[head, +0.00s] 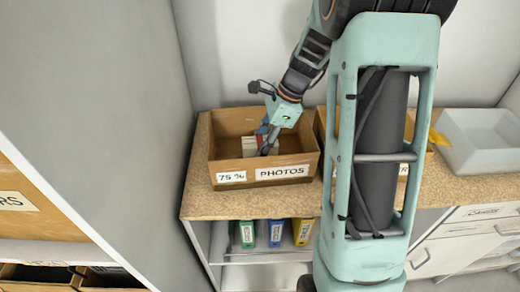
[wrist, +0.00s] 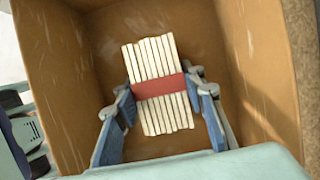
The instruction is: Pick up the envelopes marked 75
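A bundle of pale envelopes (wrist: 157,55) with a red band around its middle lies in a brown box in the wrist view. In the head view the bundle (head: 249,143) shows as a small white patch in the box (head: 226,166) labelled "75 %" and "PHOTOS". No number is readable on the envelopes. My gripper (wrist: 160,90) reaches down into the box, open, with one finger on each side of the bundle near the band. I cannot tell whether the fingertips touch it. In the head view my gripper (head: 268,143) is partly hidden.
The box stands on a speckled countertop (head: 200,195) beside a grey wall panel (head: 120,120). Another box, partly hidden behind my arm, stands to its right, with a white tray (head: 480,140) further right. Green, blue and yellow binders (head: 276,233) stand on the shelf below.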

